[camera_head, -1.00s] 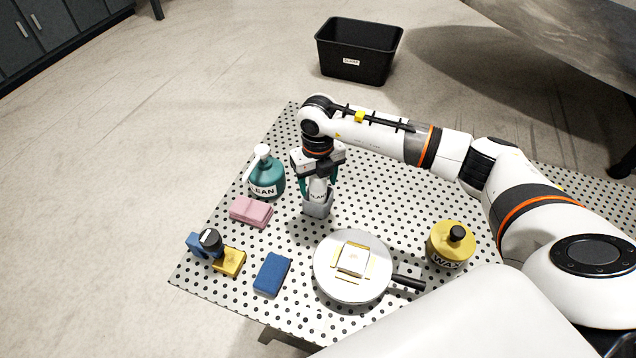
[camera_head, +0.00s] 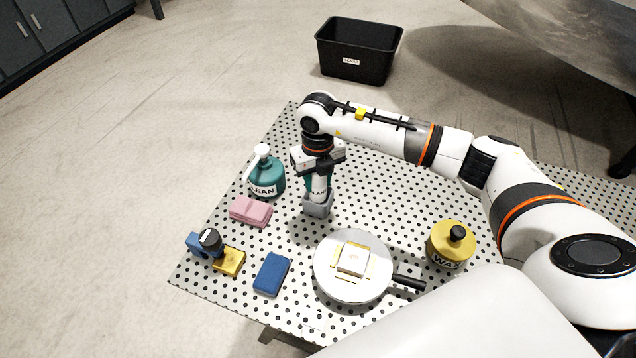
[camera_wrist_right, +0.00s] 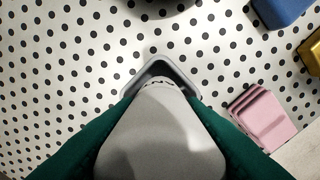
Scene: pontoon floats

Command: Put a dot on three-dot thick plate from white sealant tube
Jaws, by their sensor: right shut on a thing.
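The white sealant tube (camera_head: 319,189) stands upright in a grey holder (camera_head: 317,208) on the dotted table. My right gripper (camera_head: 319,183) points down and is shut on the tube, its green fingers on either side. In the right wrist view the tube (camera_wrist_right: 160,135) fills the middle between the fingers, and the holder's rim (camera_wrist_right: 158,64) shows beyond it. A small cream thick plate (camera_head: 352,260) lies on a round grey-white turntable-like disc (camera_head: 330,286) with a black handle; its dots are too small to make out. My left gripper is not in view.
A teal CLEAN bottle (camera_head: 266,178) stands just left of the holder. A pink sponge (camera_head: 250,211), a blue sponge (camera_head: 271,274) and a blue-yellow tool (camera_head: 228,261) lie at left. A yellow WAX bottle (camera_head: 450,246) stands right of the disc. A black bin (camera_head: 357,62) stands on the floor.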

